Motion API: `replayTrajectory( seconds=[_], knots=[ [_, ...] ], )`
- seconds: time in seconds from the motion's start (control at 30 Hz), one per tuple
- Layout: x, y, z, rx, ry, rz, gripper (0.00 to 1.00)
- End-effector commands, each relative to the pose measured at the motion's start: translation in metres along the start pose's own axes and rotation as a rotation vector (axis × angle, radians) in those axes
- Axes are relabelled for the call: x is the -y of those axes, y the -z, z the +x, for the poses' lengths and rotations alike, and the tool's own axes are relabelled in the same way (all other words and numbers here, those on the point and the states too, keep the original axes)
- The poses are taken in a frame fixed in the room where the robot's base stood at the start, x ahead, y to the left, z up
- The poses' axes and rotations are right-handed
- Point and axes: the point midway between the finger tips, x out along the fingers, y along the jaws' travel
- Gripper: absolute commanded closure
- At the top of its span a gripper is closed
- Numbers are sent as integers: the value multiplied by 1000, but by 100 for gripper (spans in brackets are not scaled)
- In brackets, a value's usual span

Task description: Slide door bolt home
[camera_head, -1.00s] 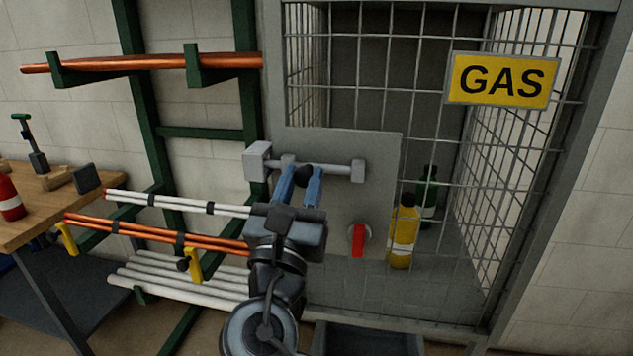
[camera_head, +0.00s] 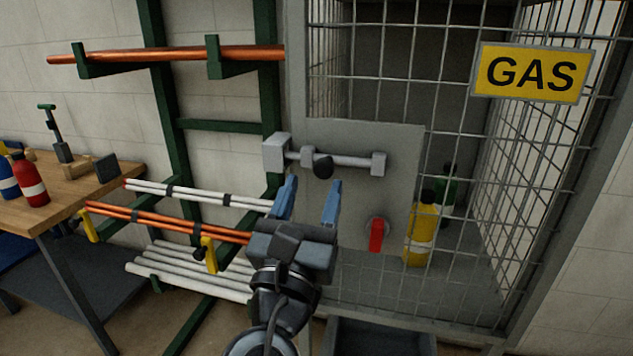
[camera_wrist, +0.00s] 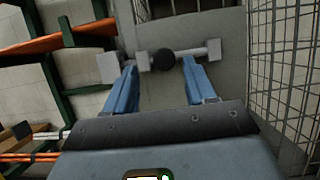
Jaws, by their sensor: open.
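The grey door bolt (camera_head: 352,160) lies level across brackets on the grey plate of the cage door (camera_head: 400,145). Its round black knob (camera_head: 323,167) stands out near the middle bracket. The bolt's left end reaches the block-shaped keeper (camera_head: 276,153) on the frame. My gripper (camera_head: 313,188) is open and empty, its blue fingers spread below the bolt and apart from the knob. In the wrist view, the knob (camera_wrist: 163,62) shows between and beyond the fingertips (camera_wrist: 158,66), with the bolt (camera_wrist: 190,53) behind. How deep the bolt sits inside the keeper is hidden.
A red handle (camera_head: 376,234) is lower on the door plate. Yellow (camera_head: 421,235) and green bottles stand inside the mesh cage, under a GAS sign (camera_head: 531,73). A green pipe rack (camera_head: 180,130) and a wooden bench (camera_head: 70,200) are at the left.

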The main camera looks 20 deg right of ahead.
Motion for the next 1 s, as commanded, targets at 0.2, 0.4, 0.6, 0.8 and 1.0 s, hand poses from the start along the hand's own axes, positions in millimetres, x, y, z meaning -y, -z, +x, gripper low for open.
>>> replayTrajectory(
  seconds=[0.2,0.4,0.6,0.8,1.0],
  knots=[
    [-1,1,-32,-1,-3,2,45],
    [0,0,-40,0,0,1,45],
    [0,0,-40,0,0,1,45],
    [0,1,-40,-3,-3,4,45],
    [9,43,-60,-130,-77,141,45]
  ],
)
